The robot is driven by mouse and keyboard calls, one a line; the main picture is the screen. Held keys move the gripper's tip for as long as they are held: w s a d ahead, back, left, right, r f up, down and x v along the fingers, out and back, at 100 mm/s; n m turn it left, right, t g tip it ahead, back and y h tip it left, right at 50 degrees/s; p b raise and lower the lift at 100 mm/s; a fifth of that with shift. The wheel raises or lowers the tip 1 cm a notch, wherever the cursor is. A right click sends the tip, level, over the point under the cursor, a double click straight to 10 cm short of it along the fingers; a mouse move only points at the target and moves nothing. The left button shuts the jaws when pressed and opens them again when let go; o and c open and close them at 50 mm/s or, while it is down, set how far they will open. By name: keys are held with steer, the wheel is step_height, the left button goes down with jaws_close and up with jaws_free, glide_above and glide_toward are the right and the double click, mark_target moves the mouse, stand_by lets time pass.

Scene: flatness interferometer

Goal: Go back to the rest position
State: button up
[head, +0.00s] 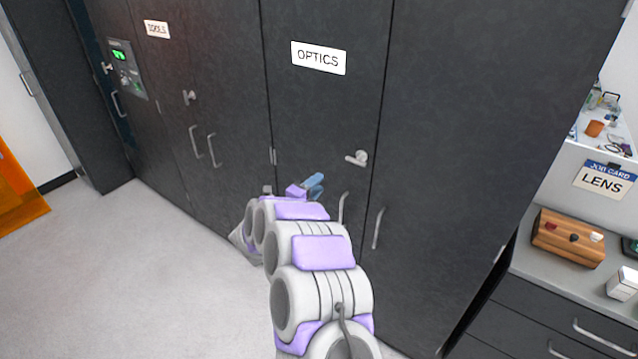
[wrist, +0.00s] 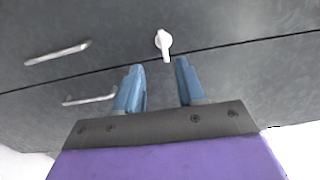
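My gripper (wrist: 158,85) shows in the wrist view with two blue fingers apart and nothing between them. In the head view my gripper (head: 314,184) is small, at the end of my white and purple arm, in front of the dark cabinet doors. The door marked OPTICS (head: 325,115) is closed. Its light turn handle (head: 357,158) is up and right of my gripper in the head view. The same handle appears to be the white one (wrist: 163,42) beyond the fingertips in the wrist view, apart from them.
At right a drawer counter (head: 545,290) carries a wooden block (head: 568,238) below a LENS job card (head: 604,181). Grey floor (head: 150,270) is clear at left; an orange panel (head: 15,190) stands at the far left.

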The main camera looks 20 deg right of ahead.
stand_by(0.4)
steer(key=w+a+r+n+t+y+b, duration=0.1)
steer(key=a+r+n+t+y, duration=0.15)
steer(key=a+n+y, duration=0.35)
steer(key=w+a+r+n+t+y, duration=0.1)
steer(key=a+r+n+y, duration=0.3)
steer(key=a, duration=0.4)
steer(key=s+a+r+n+g+y+b, duration=0.1)
steer(key=s+a+r+n+g+y, duration=0.25)
steer(key=s+a+n+y, duration=0.6)
steer(key=s+d+f+n+g+h, duration=0.1)
steer(key=s+d+f+n+g, duration=0.1)
steer(key=s, duration=1.3)
steer(key=s+d+f+n+g+h+b, duration=0.1)
steer(key=s+d+n+g, duration=0.3)
steer(key=s+d, duration=0.5)
steer(key=s+d+f+n+g+h, duration=0.3)
steer(key=s+d+f+g, duration=0.1)
steer(key=s, duration=1.9)
steer(key=d+g, duration=0.1)
steer(key=g, duration=0.1)
steer(key=shift+d+g+b, duration=0.2)
steer(key=shift+g+b, duration=0.2)
